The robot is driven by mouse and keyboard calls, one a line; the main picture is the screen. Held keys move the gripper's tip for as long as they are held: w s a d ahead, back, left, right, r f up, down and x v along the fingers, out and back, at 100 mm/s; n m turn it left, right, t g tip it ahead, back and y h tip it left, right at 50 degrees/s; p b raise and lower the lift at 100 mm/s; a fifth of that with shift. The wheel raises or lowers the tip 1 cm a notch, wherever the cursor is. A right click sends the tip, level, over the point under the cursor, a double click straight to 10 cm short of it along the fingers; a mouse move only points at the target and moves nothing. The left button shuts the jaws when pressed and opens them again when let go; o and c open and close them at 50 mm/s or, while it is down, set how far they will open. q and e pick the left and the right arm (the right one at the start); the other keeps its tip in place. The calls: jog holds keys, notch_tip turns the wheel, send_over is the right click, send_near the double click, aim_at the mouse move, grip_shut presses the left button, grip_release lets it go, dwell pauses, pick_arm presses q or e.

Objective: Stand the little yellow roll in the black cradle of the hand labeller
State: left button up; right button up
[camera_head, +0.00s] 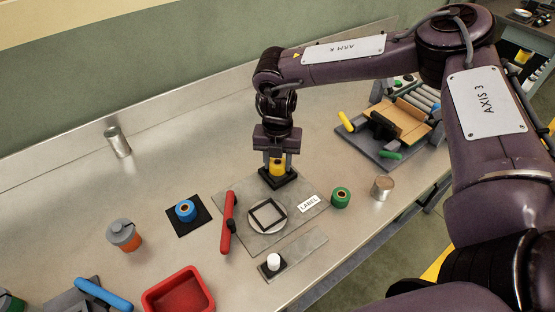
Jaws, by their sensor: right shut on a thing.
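The little yellow roll (277,167) is upright between the fingers of my right gripper (277,163), which points straight down and is shut on it. The roll is at the black cradle (279,181) at the back of the hand labeller (244,241). Its lower end is at the cradle's rim; I cannot tell whether it touches the bottom. The labeller has a grey plate, a red handle (229,222), a round pad with a black square frame (266,215) and a LABEL tag (309,203). My left gripper is not in view.
A blue roll (185,210) stands on a black pad. A green roll (341,197) and a tin (382,187) stand right of the labeller. A red tray (178,298), an orange-grey jar (124,235) and another tin (118,141) are left. A roller device (398,128) stands behind right.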

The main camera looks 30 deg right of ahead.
jog(key=shift+f, duration=0.8)
dwell(0.9)
